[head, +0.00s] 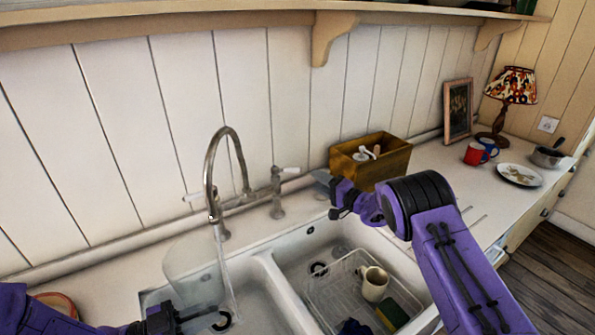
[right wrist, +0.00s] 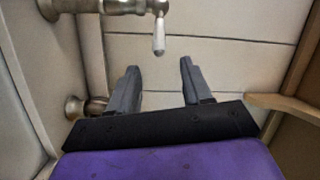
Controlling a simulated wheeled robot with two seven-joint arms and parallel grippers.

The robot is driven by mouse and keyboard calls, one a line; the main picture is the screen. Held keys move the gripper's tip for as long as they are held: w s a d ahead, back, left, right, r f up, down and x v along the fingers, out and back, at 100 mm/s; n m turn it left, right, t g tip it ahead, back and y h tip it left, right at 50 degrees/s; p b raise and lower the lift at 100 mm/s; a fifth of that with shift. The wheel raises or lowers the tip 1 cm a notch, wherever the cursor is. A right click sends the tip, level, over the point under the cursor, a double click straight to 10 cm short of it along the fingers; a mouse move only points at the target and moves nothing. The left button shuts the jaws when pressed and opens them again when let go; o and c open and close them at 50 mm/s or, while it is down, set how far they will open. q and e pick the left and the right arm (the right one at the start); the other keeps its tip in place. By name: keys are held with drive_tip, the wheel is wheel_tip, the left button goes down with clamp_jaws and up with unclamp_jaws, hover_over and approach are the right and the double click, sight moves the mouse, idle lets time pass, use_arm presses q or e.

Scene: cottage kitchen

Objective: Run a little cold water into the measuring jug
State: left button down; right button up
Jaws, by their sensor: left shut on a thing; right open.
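The clear measuring jug (head: 190,265) is at the left basin, under the curved tap spout (head: 213,165). My left gripper (head: 208,318) is shut on it, low in the head view; the grip itself is partly cut off. A thin stream of water (head: 230,275) falls from the spout along the jug's right side; I cannot tell whether it all lands inside. The tap's right lever (head: 289,170) has a white handle, which also shows in the right wrist view (right wrist: 158,38). My right gripper (head: 340,200) is open and empty, to the right of this lever and apart from it.
The right basin holds a wire rack (head: 325,297) with a cream mug (head: 373,283) and a sponge (head: 392,315). A wooden box (head: 385,165) stands behind my right gripper. Mugs, a plate (head: 519,175) and a lamp (head: 508,95) stand on the right counter. A shelf (head: 200,17) runs above.

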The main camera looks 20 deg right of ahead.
sight(298, 170)
drive_tip(key=shift+x, duration=4.8)
clamp_jaws()
